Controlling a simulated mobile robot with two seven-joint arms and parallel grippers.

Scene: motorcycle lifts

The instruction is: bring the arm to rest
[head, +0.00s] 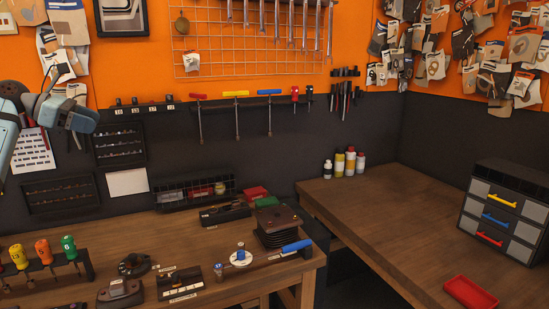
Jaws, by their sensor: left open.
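My left arm comes in at the left edge, and my left gripper (50,82) is raised in front of the wall at the upper left. It is open, and I see nothing held in it. It is well above the workbench (215,245) and apart from the things on it. It partly covers the hanging papers behind it. My right arm and right gripper are not in view.
Screwdrivers in a rack (45,268), a stack of dark discs (278,228) and several tools crowd the left bench. The right bench (385,215) is mostly clear, with bottles (350,162), a drawer cabinet (500,215) and a red tray (470,293).

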